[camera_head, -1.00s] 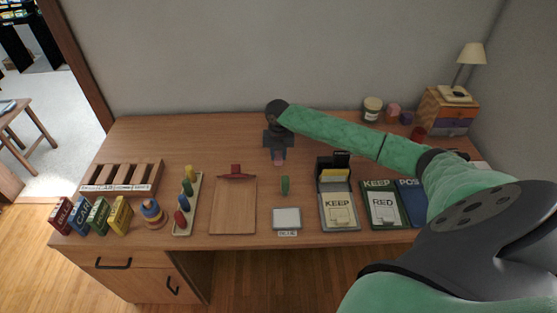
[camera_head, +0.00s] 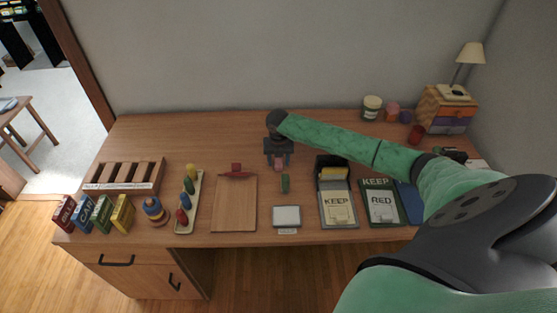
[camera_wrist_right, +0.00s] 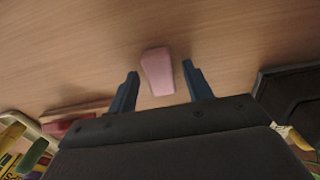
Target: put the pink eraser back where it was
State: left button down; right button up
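The gripper body hides part of the eraser from the head camera. My left gripper is not in view.
An open box marked KEEP (camera_head: 339,212) and a green book (camera_head: 382,205) lie right.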

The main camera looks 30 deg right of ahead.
aim_at(278, 161)
jog(key=shift+r, duration=0.55)
pick_arm(q)
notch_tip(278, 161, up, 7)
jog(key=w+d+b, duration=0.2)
jog(key=b, duration=0.1)
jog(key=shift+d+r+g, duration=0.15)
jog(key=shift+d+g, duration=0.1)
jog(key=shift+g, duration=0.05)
pick_arm(e)
notch_tip(278, 161, up, 11)
jog(key=shift+r, duration=0.1)
